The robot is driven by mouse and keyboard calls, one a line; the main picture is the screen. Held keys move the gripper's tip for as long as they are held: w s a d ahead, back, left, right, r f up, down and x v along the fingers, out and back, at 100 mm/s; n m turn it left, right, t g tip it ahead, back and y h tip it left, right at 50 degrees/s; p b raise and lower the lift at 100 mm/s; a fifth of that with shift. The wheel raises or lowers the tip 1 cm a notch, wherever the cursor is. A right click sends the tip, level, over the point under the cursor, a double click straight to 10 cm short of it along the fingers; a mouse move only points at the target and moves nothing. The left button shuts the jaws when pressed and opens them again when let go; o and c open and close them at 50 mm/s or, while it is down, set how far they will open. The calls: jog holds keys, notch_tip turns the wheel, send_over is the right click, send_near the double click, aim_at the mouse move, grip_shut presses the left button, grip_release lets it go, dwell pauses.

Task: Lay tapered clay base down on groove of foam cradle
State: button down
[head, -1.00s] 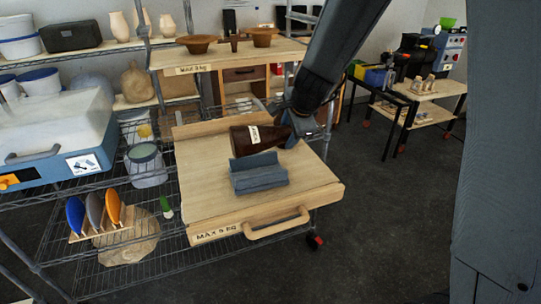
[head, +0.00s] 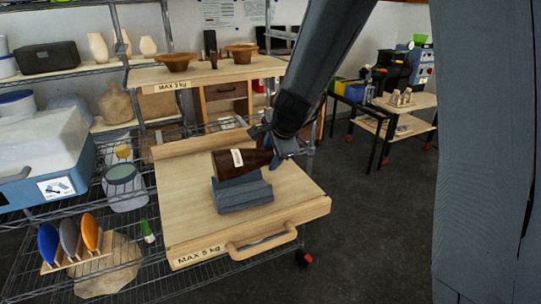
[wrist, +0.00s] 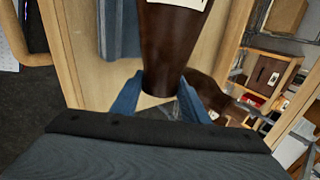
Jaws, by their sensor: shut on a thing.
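The tapered clay base (head: 229,163) is dark brown with a white label and lies roughly level, its wide end to the left. My gripper (head: 273,147) is shut on its narrow right end. The wrist view also shows the base (wrist: 172,45) between the blue fingers of my gripper (wrist: 165,95). The blue-grey foam cradle (head: 243,197) stands on the wooden tray board, directly below and in front of the base. The base hides the groove, so I cannot tell whether they touch. Part of the cradle (wrist: 119,35) shows beside the base in the wrist view.
The wooden pull-out board (head: 300,195) has a front handle (head: 262,243) and clear room around the cradle. A higher shelf behind holds brown bowls (head: 176,61). Colored discs in a rack (head: 68,240) and a jar (head: 122,182) stand on the wire shelf at left.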

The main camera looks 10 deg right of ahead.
aim_at(271, 148)
jog(key=shift+f+b, duration=1.9)
jog(key=shift+b, duration=0.1)
jog(key=shift+f+b, duration=0.55)
jog(key=shift+b, duration=0.1)
dwell(1.2)
jog(key=c, duration=1)
grip_release()
jog(key=shift+f, duration=0.1)
jog(key=shift+r+p, duration=5.05)
jog(key=shift+p, duration=0.55)
